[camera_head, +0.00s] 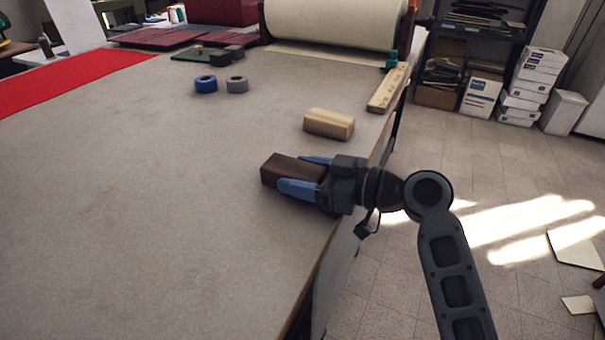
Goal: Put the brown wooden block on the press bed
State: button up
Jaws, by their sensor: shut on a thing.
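The brown wooden block (279,168) is dark brown and sits at the right part of the large grey table bed (150,200). My gripper (300,174) reaches in from the right and is shut on the block, with one blue finger on its near side and one on its far side. The block's right end is hidden between the fingers. I cannot tell whether the block touches the bed or is slightly above it. A large cream roller (335,22) lies across the far end of the bed.
A pale wooden block (329,124) lies just beyond my gripper. A blue tape roll (206,84) and a grey one (237,84) lie farther back. A wooden ruler (388,88) lies along the right edge. A red strip (70,80) is at far left. The bed's near left is clear.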

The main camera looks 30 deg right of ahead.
jog(key=o, duration=1.1)
jog(key=shift+o, duration=0.2)
